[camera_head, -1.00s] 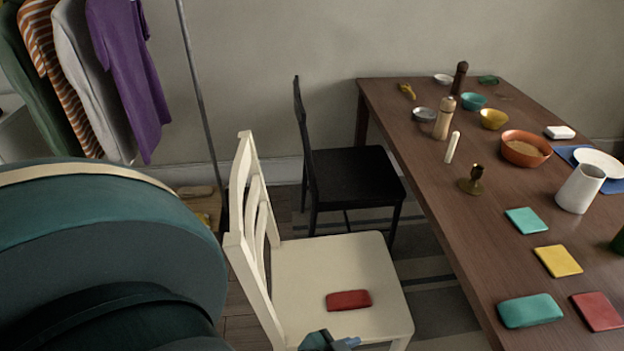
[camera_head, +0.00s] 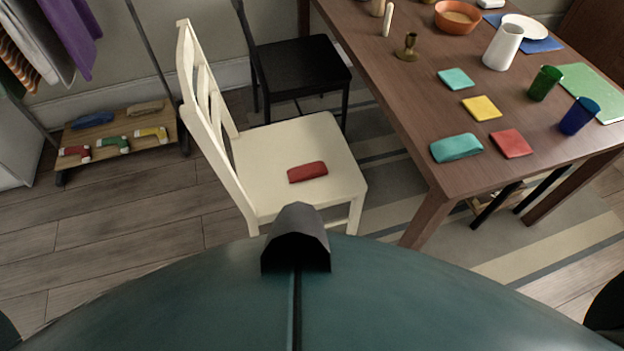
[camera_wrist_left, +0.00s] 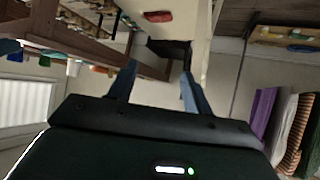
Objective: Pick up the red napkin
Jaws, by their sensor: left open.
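A folded red napkin (camera_head: 307,172) lies on the seat of the white chair (camera_head: 262,193), near its middle. In the left wrist view, which appears upside down, the red napkin (camera_wrist_left: 158,15) shows at the top edge on the pale chair seat (camera_wrist_left: 186,18). My left gripper (camera_wrist_left: 159,70) is open and empty, with its two fingers apart and clear of the napkin. It does not show in the head view now. My right gripper is in neither view.
A brown table (camera_head: 400,120) stands at the right. On it are a flat red square (camera_head: 512,143), a teal cloth (camera_head: 456,148), a white jug (camera_head: 502,47) and cups. A black chair (camera_head: 300,68) stands behind the white chair. A low shoe rack (camera_head: 118,135) is at the left; floor before it is clear.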

